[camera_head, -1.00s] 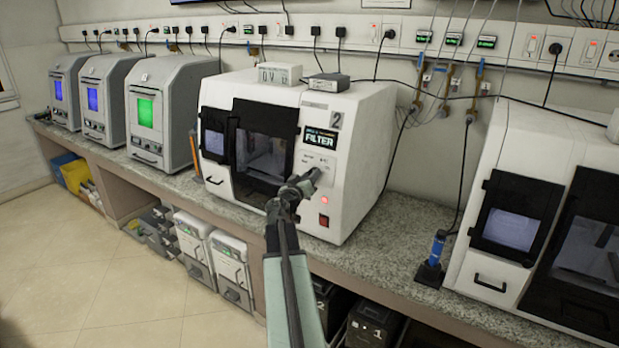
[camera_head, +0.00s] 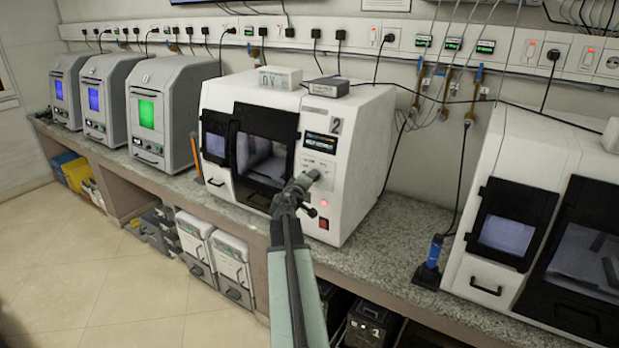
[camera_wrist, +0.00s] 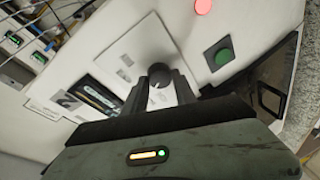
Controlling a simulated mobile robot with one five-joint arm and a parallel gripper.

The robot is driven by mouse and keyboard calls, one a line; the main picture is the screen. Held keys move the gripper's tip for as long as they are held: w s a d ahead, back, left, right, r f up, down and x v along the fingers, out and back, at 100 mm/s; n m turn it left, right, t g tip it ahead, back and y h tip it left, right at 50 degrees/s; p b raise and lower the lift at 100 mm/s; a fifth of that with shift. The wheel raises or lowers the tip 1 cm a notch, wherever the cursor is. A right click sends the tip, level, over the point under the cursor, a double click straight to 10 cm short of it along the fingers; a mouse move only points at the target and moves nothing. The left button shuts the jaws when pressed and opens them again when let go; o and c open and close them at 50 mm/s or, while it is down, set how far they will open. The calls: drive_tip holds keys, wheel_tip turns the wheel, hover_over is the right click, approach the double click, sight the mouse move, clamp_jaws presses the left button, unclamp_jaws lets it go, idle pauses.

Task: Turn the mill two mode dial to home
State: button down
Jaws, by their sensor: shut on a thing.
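Mill two is the white machine (camera_head: 365,150) marked "2", in the middle of the head view. Its dark display (camera_head: 319,143) shows lit text too small to read. In the wrist view the round black dial (camera_wrist: 158,76) stands out from a pale panel (camera_wrist: 130,55), with a light pointer mark on its face. My gripper (camera_wrist: 162,92) is shut on the dial, one finger on each side. In the head view my gripper (camera_head: 302,187) is at the machine's front panel and hides much of the dial.
A black door frame (camera_head: 263,155) is left of my gripper. Another white machine (camera_head: 520,150) stands at the right.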

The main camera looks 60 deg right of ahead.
drive_tip(key=shift+d+r+n+g+y+p, duration=0.1)
drive_tip(key=shift+n+g+y+p, duration=0.15)
drive_tip(key=shift+n+p, duration=0.95)
drive_tip(key=shift+r+n+g+y+p, duration=0.1)
drive_tip(key=shift+n+g+y+p, duration=0.2)
drive_tip(key=shift+n, duration=1.8)
drive_tip(key=shift+f, duration=0.1)
drive_tip(key=c, duration=1)
unclamp_jaws()
drive_tip(key=p+v, duration=0.2)
drive_tip(key=v, duration=0.5)
drive_tip(key=shift+s+a, duration=0.1)
drive_tip(key=shift+a, duration=0.25)
